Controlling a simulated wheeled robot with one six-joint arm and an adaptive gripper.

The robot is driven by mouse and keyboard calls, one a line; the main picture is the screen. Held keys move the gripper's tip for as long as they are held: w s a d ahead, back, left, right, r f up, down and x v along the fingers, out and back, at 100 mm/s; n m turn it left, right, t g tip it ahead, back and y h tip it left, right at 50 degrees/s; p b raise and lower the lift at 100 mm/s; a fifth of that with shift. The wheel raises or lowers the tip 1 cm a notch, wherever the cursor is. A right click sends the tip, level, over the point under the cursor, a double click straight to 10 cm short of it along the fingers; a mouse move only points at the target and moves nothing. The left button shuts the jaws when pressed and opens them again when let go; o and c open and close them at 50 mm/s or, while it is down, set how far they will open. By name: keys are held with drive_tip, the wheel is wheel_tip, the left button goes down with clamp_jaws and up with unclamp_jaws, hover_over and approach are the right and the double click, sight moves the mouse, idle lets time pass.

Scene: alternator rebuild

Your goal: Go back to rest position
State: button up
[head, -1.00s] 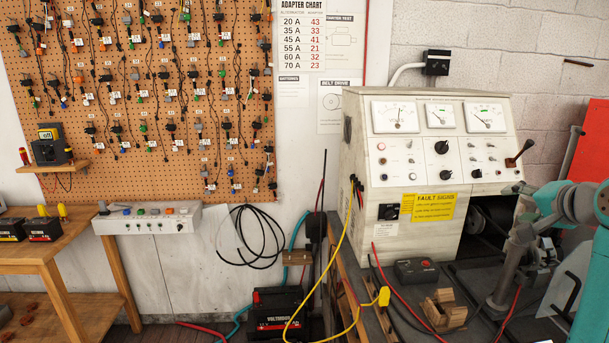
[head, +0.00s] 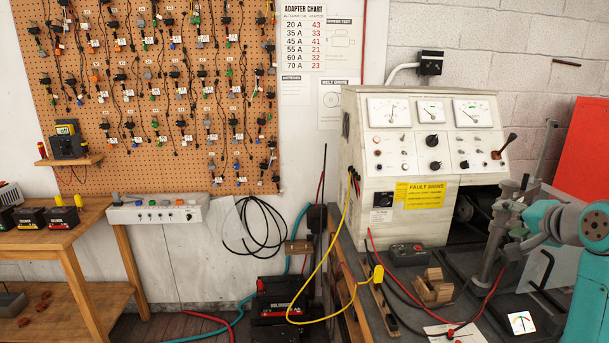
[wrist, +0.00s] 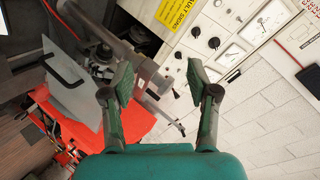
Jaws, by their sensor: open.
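My gripper (wrist: 160,97) shows in the wrist view with its two green-padded fingers spread apart and nothing between them. The wrist view is tilted, and the tester's panel lies beyond the right finger. In the head view my teal arm (head: 582,228) is at the right edge, in front of the bench.
The test machine (head: 425,170) stands on the dark bench, with a clamp post (head: 492,245) to its right. A wooden block (head: 434,287) and a black box (head: 408,254) lie in front. A yellow cable (head: 343,235) hangs at the bench's left side. A red panel (head: 575,150) is at right.

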drive_tip(key=s+a+f+n, duration=0.15)
drive_tip(key=a+f, duration=0.25)
drive_tip(key=f, duration=0.5)
drive_tip(key=s+a+f, duration=0.3)
drive_tip(key=a+f, duration=0.1)
drive_tip(key=f, duration=0.5)
drive_tip(key=s+a+f+n, duration=0.15)
drive_tip(key=a+f, duration=0.25)
drive_tip(key=f, duration=0.5)
drive_tip(key=s+a+f, duration=0.5)
drive_tip(key=s+f, duration=0.3)
drive_tip(key=s, duration=0.1)
drive_tip(key=s+a+f+n+t, duration=0.1)
drive_tip(key=s+a+f+n, duration=0.2)
drive_tip(key=s, duration=0.6)
drive_tip(key=s+a+f+n, duration=0.15)
drive_tip(key=s+a, duration=0.25)
drive_tip(key=s, duration=0.5)
drive_tip(key=s+a+r+n, duration=0.2)
drive_tip(key=s+r, duration=0.1)
drive_tip(key=s, duration=0.6)
drive_tip(key=s+a+r+n+y, duration=0.1)
drive_tip(key=s+a+r+n, duration=0.1)
drive_tip(key=s, duration=0.8)
drive_tip(key=shift+a+r+n+t, duration=0.2)
drive_tip(key=shift+r+n+t, duration=0.2)
drive_tip(key=shift+r, duration=0.3)
